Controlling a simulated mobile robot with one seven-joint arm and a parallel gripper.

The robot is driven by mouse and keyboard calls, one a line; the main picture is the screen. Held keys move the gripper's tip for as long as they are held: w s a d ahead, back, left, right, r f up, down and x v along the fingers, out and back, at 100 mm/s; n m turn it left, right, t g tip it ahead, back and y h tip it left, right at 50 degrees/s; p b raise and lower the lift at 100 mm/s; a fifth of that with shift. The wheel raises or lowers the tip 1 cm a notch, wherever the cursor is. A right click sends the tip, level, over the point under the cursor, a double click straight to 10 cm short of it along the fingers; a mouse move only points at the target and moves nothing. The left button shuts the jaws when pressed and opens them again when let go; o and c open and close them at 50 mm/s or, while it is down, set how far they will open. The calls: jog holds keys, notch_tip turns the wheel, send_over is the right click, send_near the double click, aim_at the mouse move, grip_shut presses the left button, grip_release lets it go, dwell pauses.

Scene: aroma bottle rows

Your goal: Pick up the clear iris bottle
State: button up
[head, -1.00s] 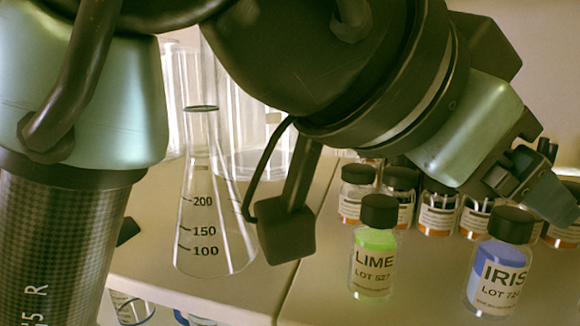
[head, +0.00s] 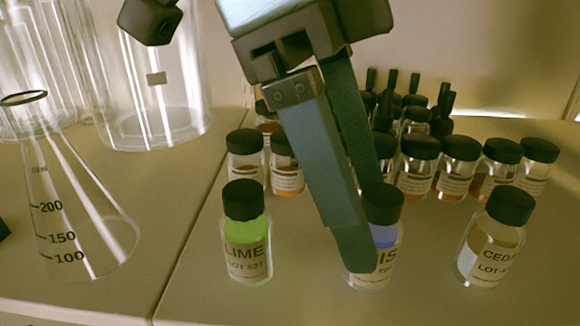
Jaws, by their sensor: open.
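The clear iris bottle (head: 383,237) stands upright on the bench in the head view, with a black cap, blue contents and a label partly reading "IS". My gripper (head: 368,225) reaches down over it from above. Its near finger crosses the left part of the bottle and hides some of the label. The other finger passes behind, near the cap. The jaws are open; whether either finger touches the bottle cannot be told.
A green LIME bottle (head: 246,232) stands left of the iris bottle and a pale CEDAR-like bottle (head: 490,240) stands right. Several small capped bottles (head: 416,165) are in rows behind. A glass flask (head: 75,215) and a large beaker (head: 160,110) stand at left.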

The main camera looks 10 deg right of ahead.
aim_at(386, 239)
jog(key=shift+d+f, duration=0.3)
jog(key=shift+d+p+x, duration=0.2)
jog(key=shift+p+x, duration=0.7)
jog(key=shift+x, duration=1.4)
jog(key=shift+w, duration=0.15)
grip_shut()
